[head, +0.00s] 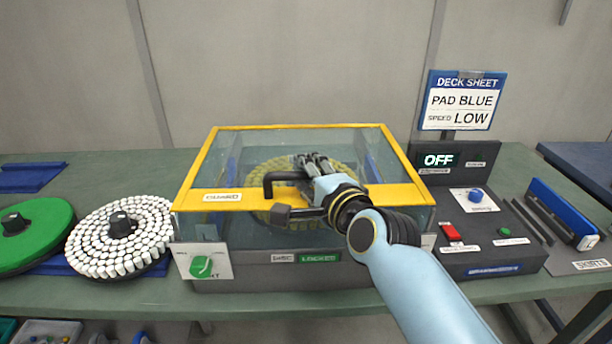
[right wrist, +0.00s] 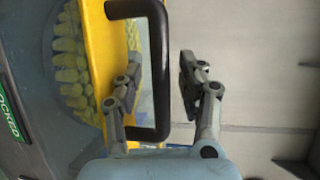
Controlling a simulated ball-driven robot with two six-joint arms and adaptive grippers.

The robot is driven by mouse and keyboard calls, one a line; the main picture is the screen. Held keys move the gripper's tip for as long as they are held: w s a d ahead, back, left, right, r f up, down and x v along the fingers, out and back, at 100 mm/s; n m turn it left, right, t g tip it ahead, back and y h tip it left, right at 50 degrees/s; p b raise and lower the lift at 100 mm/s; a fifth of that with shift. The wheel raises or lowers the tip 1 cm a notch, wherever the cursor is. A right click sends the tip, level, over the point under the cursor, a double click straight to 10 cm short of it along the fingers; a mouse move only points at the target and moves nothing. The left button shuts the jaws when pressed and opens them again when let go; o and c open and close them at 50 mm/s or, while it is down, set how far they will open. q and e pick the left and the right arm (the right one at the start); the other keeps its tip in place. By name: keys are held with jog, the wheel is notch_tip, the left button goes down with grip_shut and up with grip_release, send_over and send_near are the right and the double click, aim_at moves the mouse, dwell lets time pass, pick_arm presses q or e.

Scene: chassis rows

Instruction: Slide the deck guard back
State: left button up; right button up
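A yellow bristly pad (head: 262,211) lies under the guard. My left gripper is not in view.
A green knob (head: 201,267) and a green LOCKED sign (head: 320,258) are on the deck front. White (head: 115,240) and green (head: 35,232) round pads lie left. A control box (head: 480,230) with an OFF display and a PAD BLUE, SPEED LOW sign (head: 462,101) stand right.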

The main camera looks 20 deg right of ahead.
grip_shut()
dwell(0.4)
